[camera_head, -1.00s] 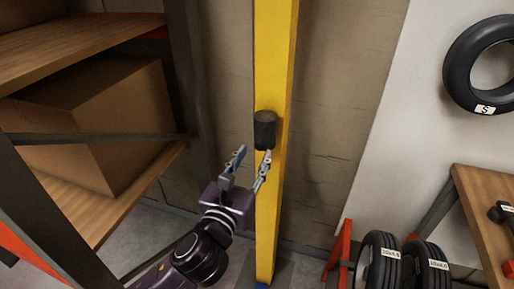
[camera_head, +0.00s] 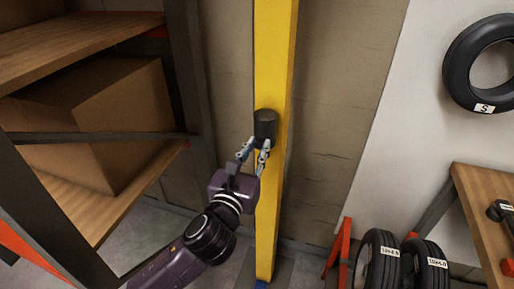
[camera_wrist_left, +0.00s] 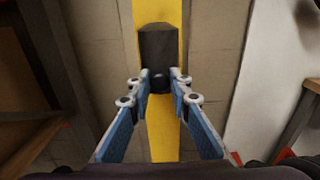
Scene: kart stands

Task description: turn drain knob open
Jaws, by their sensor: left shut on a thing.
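The dark knob (camera_head: 265,124) is mounted on the yellow post (camera_head: 273,60). My left gripper (camera_head: 257,146) is at the knob's lower end. In the left wrist view its two fingertips (camera_wrist_left: 158,80) stand on either side of the lower part of the knob (camera_wrist_left: 157,46) and are closed on it. The post (camera_wrist_left: 160,140) also shows behind and below the fingers there. I see no marking on the knob that tells its turn. My right gripper is not in view.
A shelf rack (camera_head: 85,137) with a large cardboard box (camera_head: 130,120) stands close on the left. At the right are tyres (camera_head: 380,262), a red stand (camera_head: 340,250), a wooden table (camera_head: 480,205) and a tyre on a white panel (camera_head: 484,62).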

